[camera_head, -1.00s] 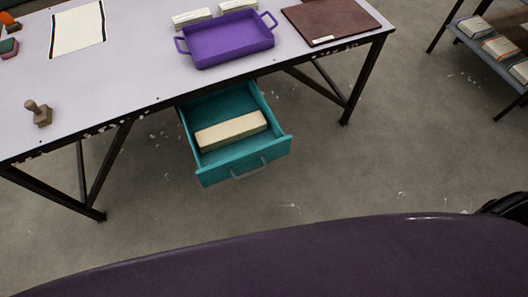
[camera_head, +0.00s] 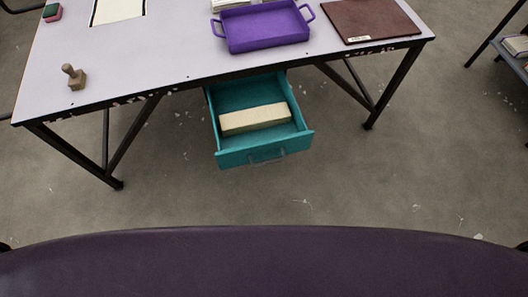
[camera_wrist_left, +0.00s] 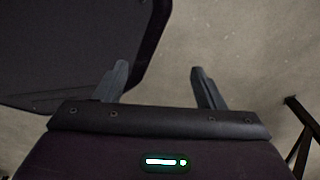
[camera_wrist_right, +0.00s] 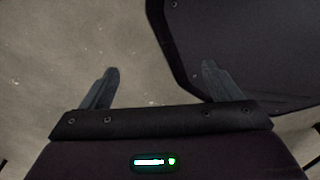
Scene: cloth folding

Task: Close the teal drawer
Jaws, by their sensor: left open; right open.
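The teal drawer (camera_head: 264,150) hangs under the front edge of the table and is pulled out. Its handle (camera_head: 266,159) is on the front panel, facing me. A long cream block (camera_head: 254,119) lies inside the drawer. My left gripper (camera_wrist_left: 160,82) shows in the left wrist view, open and empty above the bare floor. My right gripper (camera_wrist_right: 160,82) shows in the right wrist view, also open and empty over the floor. Neither gripper is in the head view, and both are away from the drawer.
The table (camera_head: 150,68) bears a purple tray (camera_head: 264,27), a brown board (camera_head: 371,18), a wooden stamp (camera_head: 74,76) and a white cloth or sheet with dark edges (camera_head: 118,10). Dark table legs (camera_head: 391,88) stand either side of the drawer. The floor (camera_head: 330,190) before it is clear.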

